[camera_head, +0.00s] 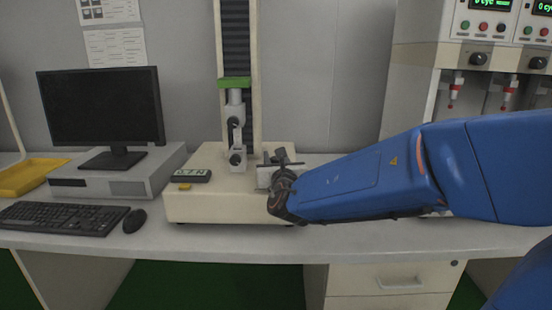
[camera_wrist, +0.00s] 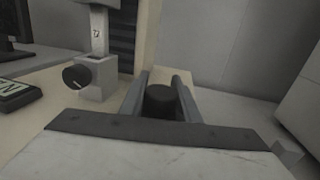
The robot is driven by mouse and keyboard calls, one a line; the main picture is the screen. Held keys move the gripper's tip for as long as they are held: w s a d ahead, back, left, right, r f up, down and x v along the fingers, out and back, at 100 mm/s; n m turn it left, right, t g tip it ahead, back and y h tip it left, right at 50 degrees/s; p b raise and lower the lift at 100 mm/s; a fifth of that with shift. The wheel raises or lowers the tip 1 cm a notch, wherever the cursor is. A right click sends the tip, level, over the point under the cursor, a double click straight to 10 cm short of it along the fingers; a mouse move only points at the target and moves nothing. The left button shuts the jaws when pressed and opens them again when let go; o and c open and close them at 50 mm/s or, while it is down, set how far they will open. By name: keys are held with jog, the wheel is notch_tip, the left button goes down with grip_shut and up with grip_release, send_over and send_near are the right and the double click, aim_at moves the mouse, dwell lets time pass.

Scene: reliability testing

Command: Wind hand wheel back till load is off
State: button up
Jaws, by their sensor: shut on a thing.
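A cream testing machine (camera_head: 208,207) with a tall column stands on the bench. Its upper grip (camera_head: 235,120) hangs below a green crosshead (camera_head: 234,83), and its lower grip (camera_head: 237,160) stands on the base. A small display (camera_head: 191,176) sits at the base's left; its digits are too small to read surely. My gripper (camera_head: 279,158) is at the base's right end. In the wrist view, my gripper (camera_wrist: 162,80) has its fingers on both sides of a dark round hand wheel (camera_wrist: 160,101), shut on it. The wheel is hidden in the head view.
A monitor (camera_head: 101,107), keyboard (camera_head: 62,217) and mouse (camera_head: 134,221) are at the left. A yellow tray (camera_head: 28,177) is at the far left. Another machine (camera_head: 413,90) stands at the back right. The lower grip's black knob (camera_wrist: 76,77) is left of my fingers.

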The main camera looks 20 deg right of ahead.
jog(key=shift+a+y, duration=0.1)
jog(key=shift+y, duration=0.3)
jog(key=o, duration=1)
jog(key=shift+o, duration=0.2)
jog(key=shift+s, duration=0.1)
